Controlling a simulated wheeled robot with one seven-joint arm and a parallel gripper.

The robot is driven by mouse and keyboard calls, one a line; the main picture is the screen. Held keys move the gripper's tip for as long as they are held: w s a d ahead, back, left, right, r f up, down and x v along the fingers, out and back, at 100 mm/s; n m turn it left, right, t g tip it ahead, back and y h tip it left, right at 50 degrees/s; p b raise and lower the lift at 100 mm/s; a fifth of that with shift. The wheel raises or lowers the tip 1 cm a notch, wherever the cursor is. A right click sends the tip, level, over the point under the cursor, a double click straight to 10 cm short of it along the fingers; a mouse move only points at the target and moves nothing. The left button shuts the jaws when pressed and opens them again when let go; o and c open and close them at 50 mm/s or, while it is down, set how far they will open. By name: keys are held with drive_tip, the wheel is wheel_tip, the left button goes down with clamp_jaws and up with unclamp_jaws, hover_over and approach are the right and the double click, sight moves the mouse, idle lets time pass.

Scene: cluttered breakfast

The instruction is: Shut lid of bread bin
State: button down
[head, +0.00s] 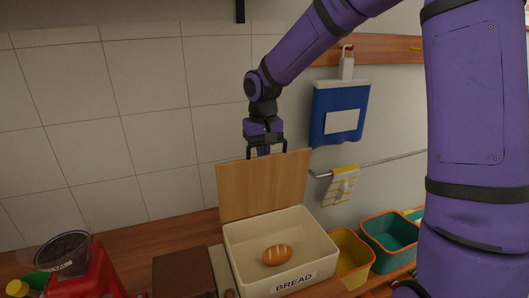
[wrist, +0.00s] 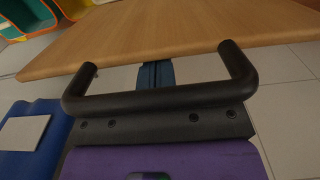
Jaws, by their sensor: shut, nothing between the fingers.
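The bread bin (head: 242,244) is a cream box labelled "BREAD" on the wooden counter. Its wooden lid (head: 262,183) stands raised, roughly upright, along the bin's back edge. A bread roll (head: 277,254) lies inside the bin. My gripper (head: 266,152) is at the lid's top edge, pointing down on its far side, with the fingertips partly hidden behind the lid. In the wrist view the shut fingers (wrist: 156,75) are blue and empty, close to the edge of the lid (wrist: 170,32). I cannot tell whether they touch it.
Yellow (head: 352,258) and teal (head: 390,238) bins stand right of the bread bin. A red grinder-like machine (head: 85,278) and a brown box (head: 183,270) are to the left. A blue item (head: 340,112) and a striped towel (head: 341,186) hang on the tiled wall.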

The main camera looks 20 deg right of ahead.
drive_tip(key=s, duration=0.3)
drive_tip(key=shift+s, duration=0.35)
drive_tip(key=shift+s+f, duration=0.2)
drive_tip(key=shift+s, duration=0.65)
drive_tip(key=shift+s+f, duration=0.15)
drive_tip(key=shift+s, duration=0.65)
drive_tip(key=s, duration=0.1)
drive_tip(key=s+f, duration=0.1)
drive_tip(key=s, duration=0.1)
drive_tip(key=shift+s+f, duration=0.15)
drive_tip(key=shift+f, duration=0.05)
